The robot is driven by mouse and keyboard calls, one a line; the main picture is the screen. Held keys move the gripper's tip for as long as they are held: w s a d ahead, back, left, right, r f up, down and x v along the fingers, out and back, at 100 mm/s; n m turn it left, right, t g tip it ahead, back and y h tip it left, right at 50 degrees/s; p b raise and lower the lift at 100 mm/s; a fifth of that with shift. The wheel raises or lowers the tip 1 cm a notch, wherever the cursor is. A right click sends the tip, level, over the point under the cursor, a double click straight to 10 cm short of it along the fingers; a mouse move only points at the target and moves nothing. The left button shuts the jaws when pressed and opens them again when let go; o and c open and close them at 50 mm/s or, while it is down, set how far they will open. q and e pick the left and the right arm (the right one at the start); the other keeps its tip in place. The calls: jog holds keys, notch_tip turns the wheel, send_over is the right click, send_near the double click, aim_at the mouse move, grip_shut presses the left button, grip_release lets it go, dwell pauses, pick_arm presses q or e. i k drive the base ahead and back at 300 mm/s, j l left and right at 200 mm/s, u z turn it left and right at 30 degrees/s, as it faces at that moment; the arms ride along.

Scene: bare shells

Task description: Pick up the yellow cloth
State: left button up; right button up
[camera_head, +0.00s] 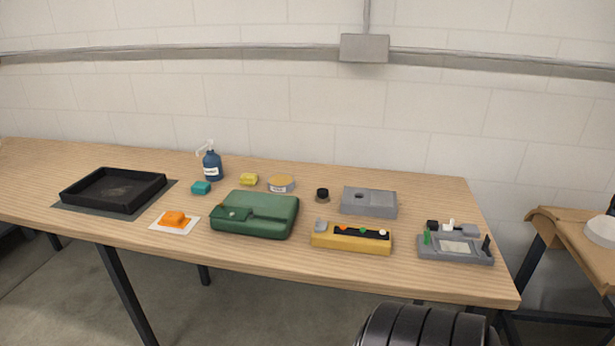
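A small yellow item (249,179), which looks like the folded yellow cloth, lies on the wooden table (130,238) toward the back. It sits between the blue pump bottle and a round tin (281,184), just left of the tin. It is too small to tell its fabric for sure. Neither of my grippers shows in the head view.
A green case (255,215) lies in front of the yellow item. A black tray (114,190), an orange item (174,218), a yellow box (351,238) and grey units (369,202) occupy the table.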

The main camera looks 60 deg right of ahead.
aim_at(246, 179)
jog(key=z, duration=1.6)
jog(key=u, duration=3.5)
jog(key=z, duration=4.4)
